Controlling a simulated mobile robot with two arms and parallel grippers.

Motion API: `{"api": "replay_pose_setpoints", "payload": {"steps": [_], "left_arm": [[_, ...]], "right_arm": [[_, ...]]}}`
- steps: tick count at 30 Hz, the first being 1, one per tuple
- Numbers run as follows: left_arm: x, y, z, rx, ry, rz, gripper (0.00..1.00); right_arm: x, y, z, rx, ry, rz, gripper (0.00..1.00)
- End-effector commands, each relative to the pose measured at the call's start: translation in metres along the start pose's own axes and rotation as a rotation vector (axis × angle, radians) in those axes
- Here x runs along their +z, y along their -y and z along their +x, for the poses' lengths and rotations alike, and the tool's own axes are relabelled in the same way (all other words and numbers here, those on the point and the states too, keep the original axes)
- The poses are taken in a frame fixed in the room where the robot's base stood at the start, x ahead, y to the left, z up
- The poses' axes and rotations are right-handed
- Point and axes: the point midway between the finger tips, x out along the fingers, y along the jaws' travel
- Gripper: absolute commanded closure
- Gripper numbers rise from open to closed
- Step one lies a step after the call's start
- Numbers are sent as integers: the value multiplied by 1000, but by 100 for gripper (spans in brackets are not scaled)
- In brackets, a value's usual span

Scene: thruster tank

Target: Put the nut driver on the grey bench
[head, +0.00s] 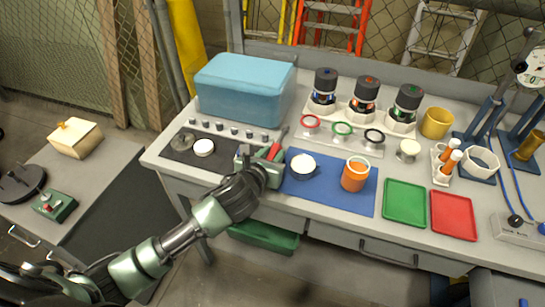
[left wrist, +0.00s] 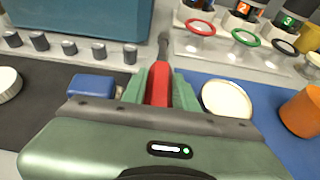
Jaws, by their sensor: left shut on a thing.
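The nut driver (head: 275,150) has a red handle and a thin grey shaft. My left gripper (head: 267,162) is shut on its handle, over the front part of the workbench, between the dark mat and the blue mat. In the left wrist view the red handle of the nut driver (left wrist: 159,85) stands between the green fingers of my left gripper (left wrist: 160,95), with the shaft pointing away. I cannot tell whether the driver touches the bench top. A lower grey bench (head: 100,170) is at the left. My right gripper is not in view.
The workbench (head: 440,160) holds a blue bin (head: 245,88), a cup of white material (head: 303,165), an orange cup (head: 355,175), and green (head: 404,203) and red (head: 453,214) trays. The lower bench bears a cream box (head: 75,138) and a green control box (head: 55,206), with bare room between and beside them.

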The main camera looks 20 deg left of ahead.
Motion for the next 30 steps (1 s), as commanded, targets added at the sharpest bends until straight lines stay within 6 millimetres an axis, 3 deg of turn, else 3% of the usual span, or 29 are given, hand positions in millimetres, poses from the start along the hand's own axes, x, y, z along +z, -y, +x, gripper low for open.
{"api": "replay_pose_setpoints", "payload": {"steps": [14, 15, 26, 30], "left_arm": [[-10, 0, 4, -1, 2, 2, 100], [-10, 0, 4, -1, 2, 1, 63], [-8, 0, 3, -1, 1, -1, 62], [-7, 0, -12, -2, 1, 2, 62]], "right_arm": [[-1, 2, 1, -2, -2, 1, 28], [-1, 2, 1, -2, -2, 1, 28], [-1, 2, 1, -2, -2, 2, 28], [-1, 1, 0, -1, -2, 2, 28]]}}
